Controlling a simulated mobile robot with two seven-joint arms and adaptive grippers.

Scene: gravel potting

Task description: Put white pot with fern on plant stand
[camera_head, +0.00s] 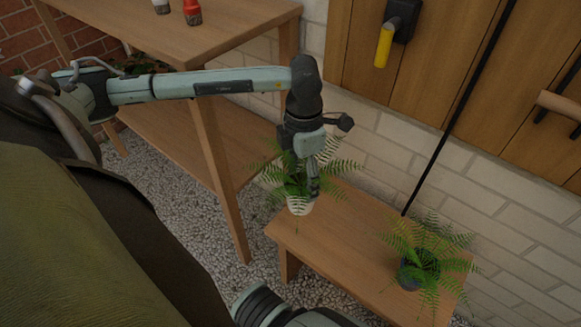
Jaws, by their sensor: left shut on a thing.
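The white pot (299,207) with a green fern (339,167) is at the left end of the low wooden plant stand (345,241). My left gripper (313,188) reaches down among the fronds and is shut on the white pot with fern. The fronds hide the fingertips. The pot overlaps the stand's back left corner in the picture; I cannot tell whether its base touches the top. My right gripper is out of view; only part of my right arm shows at the bottom.
A dark pot (408,276) with another fern stands at the stand's right end. The stand's middle is clear. A taller wooden table (170,40) stands at the left, with a red bottle (192,12) on it. A black pole leans by the brick wall (480,205). Gravel covers the floor.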

